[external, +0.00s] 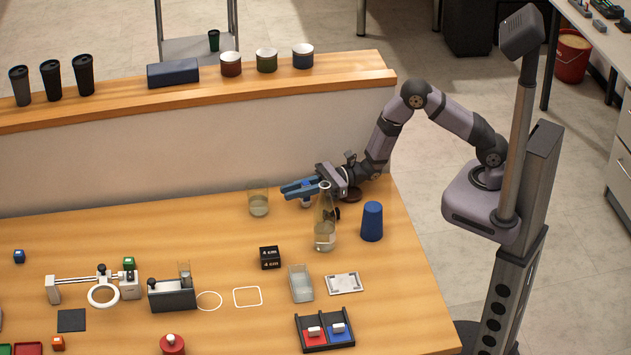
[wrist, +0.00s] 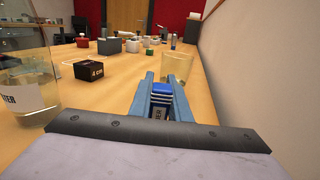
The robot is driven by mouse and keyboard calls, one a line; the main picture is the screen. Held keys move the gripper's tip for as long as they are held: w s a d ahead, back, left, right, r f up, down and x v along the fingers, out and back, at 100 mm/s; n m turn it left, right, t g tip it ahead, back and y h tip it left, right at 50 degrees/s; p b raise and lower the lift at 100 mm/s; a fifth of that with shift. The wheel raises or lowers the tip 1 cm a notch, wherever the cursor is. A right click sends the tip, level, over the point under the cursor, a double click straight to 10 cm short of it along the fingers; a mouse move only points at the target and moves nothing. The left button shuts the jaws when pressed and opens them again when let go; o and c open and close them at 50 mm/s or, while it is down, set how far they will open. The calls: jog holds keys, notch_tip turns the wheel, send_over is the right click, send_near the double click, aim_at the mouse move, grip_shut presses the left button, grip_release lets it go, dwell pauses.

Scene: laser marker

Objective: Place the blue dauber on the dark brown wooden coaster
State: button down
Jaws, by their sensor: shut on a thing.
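My gripper (external: 288,191) reaches left, low over the back of the table, with its blue fingers beside the tall glass flask. In the external view, the dauber is mostly hidden by the fingers. I cannot make out the dark brown wooden coaster for certain; a dark brown patch (external: 354,195) shows below my wrist, partly covered.
A glass beaker (external: 258,203) stands just left of the fingertips. The flask (external: 324,226) and a blue cup (external: 372,222) stand in front of my wrist. A black cube (external: 270,257) is nearer the front. A partition (external: 150,166) runs behind. The left-back table is clear.

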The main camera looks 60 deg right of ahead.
jog(key=shift+f, duration=0.2)
jog(key=c, duration=1.7)
grip_release()
jog(key=shift+o, duration=0.2)
jog(key=shift+r+p, duration=0.15)
jog(key=shift+p, duration=0.15)
jog(key=shift+s+d+f, duration=0.15)
jog(key=shift+d+f, duration=0.05)
jog(key=shift+d, duration=0.1)
jog(key=b+v, duration=0.2)
jog(key=v, duration=0.3)
jog(key=shift+s+b, duration=0.3)
jog(key=shift+o, duration=0.5)
jog(key=shift+s+d, duration=0.4)
jog(key=shift+d, duration=0.15)
